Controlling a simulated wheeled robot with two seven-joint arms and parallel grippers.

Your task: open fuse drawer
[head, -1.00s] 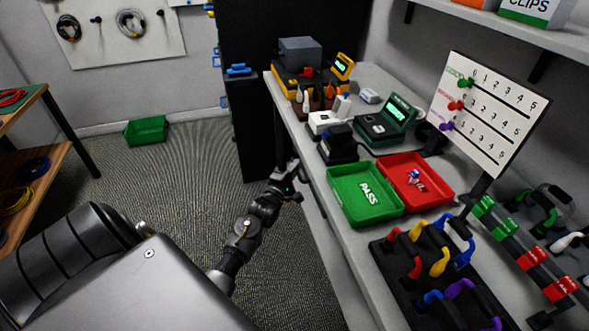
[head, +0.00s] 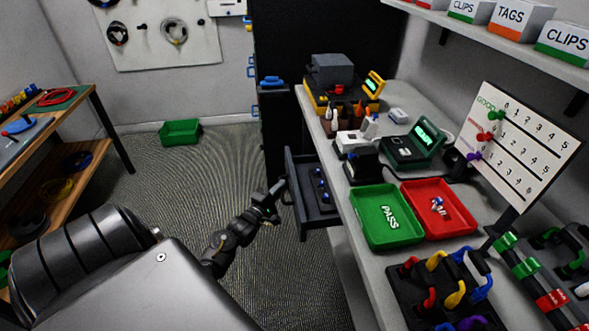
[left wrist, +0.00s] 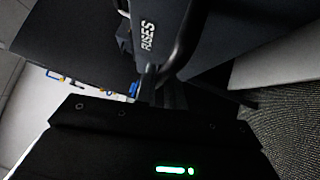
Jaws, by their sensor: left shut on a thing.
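The fuse drawer (head: 301,219) stands pulled out from under the workbench in the head view, with small dark items with blue parts inside. Its dark front carries the label FUSES (left wrist: 148,36) in the left wrist view. A curved dark handle (left wrist: 187,45) stands out from that front. My left gripper (head: 279,193) is at the drawer's front, shut on the handle. Its fingertips (left wrist: 162,86) show at the handle's lower end in the left wrist view. The exact grip is hard to see, dark on dark. My right gripper is not in view.
The workbench (head: 347,213) carries a green PASS tray (head: 366,230), a red tray (head: 462,221) and test devices. A black cabinet (head: 290,40) stands behind. A green bin (head: 180,131) lies on the floor. The floor left of the drawer is clear.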

